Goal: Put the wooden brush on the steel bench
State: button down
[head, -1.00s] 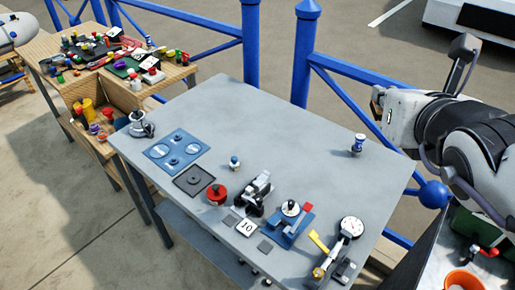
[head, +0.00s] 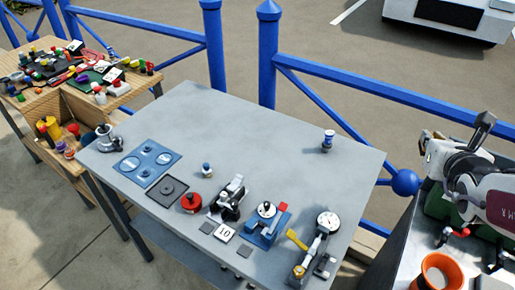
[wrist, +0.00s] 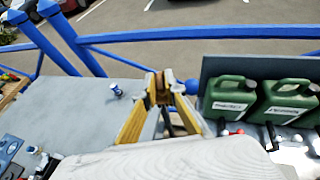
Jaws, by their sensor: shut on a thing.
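My gripper (wrist: 160,88) shows in the wrist view, its yellow fingers closed together at the tips. A small brown thing, which I take for the wooden brush (wrist: 160,80), is between the tips; its shape is mostly hidden. In the head view my arm is at the right edge, beyond the right corner of the grey bench, and I cannot make out the brush there. The grey steel bench (head: 270,140) fills the middle of the head view. Its bare top lies left of my gripper in the wrist view (wrist: 75,110).
A small blue-and-white bottle (head: 327,141) stands near the bench's back right. A dial gauge (head: 325,225), red pot (head: 190,202) and blue plate (head: 147,163) line the front and left. The middle is clear. Green canisters (wrist: 232,97) stand at right. Blue railing (head: 345,80) runs behind.

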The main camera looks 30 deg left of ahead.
jog(key=w+d+f, duration=0.4)
jog(key=d+f, duration=0.4)
jog(key=f, duration=0.3)
jog(key=a+f+n+g+y, duration=0.25)
jog(key=a+n+y, duration=0.2)
jog(key=a, duration=2.15)
jog(key=s+a+n+g+y, duration=0.2)
jog(key=s+a, duration=0.3)
jog(key=a, duration=0.8)
jog(key=s+a+f+n+g+y, duration=0.1)
jog(key=s+a+n+g+y, duration=0.1)
jog(key=a, duration=1.1)
jog(key=s+n+g, duration=0.1)
jog(key=s, duration=0.1)
jog(key=shift+s+a, duration=0.3)
jog(key=shift+s, duration=0.1)
jog(key=shift+f+n, duration=0.1)
jog(key=shift+n, duration=0.15)
jog(key=shift+y, duration=0.25)
jog(key=shift+f, duration=3)
jog(key=shift+f, duration=0.1)
